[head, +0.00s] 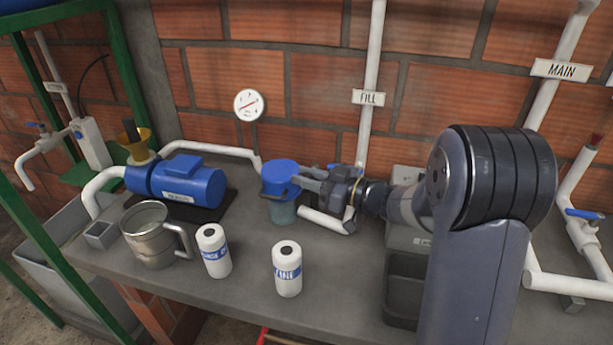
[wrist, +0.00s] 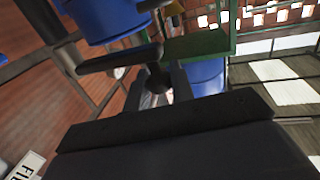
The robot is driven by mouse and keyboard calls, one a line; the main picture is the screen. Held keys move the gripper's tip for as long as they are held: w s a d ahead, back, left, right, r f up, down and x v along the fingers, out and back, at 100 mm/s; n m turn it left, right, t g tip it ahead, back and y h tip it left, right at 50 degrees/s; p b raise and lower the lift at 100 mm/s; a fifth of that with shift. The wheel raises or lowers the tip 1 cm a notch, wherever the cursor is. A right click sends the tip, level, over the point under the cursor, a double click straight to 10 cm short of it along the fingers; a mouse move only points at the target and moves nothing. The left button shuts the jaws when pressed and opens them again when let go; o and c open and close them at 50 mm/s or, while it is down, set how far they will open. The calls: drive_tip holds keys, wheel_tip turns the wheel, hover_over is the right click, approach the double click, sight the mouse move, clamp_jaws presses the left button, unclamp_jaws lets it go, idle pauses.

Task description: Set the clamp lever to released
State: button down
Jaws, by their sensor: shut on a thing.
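A blue-capped canister (head: 281,176) with a greenish clear lower body stands on the grey bench, near the middle of the head view. The clamp lever, a dark bar (wrist: 112,62) with a rounded end, shows in the wrist view beside the blue cap (wrist: 100,18). My gripper (head: 300,183) reaches in from the right at the height of the cap. In the wrist view my gripper (wrist: 158,85) is shut on the lever's rounded end.
The white FILL pipe (head: 371,75) rises close behind my gripper. A grey tray (head: 405,285) lies right.

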drive_tip(key=c, duration=1.3)
unclamp_jaws()
drive_tip(key=shift+o, duration=0.2)
drive_tip(key=shift+d, duration=0.15)
drive_tip(key=v, duration=1)
drive_tip(key=shift+s+d+b, duration=0.2)
drive_tip(key=shift+d+b, duration=0.05)
drive_tip(key=shift+b, duration=0.1)
drive_tip(key=shift+a+r, duration=0.1)
drive_tip(key=x, duration=1)
drive_tip(key=shift+w+a+p, duration=0.25)
drive_tip(key=shift+a+p, duration=0.1)
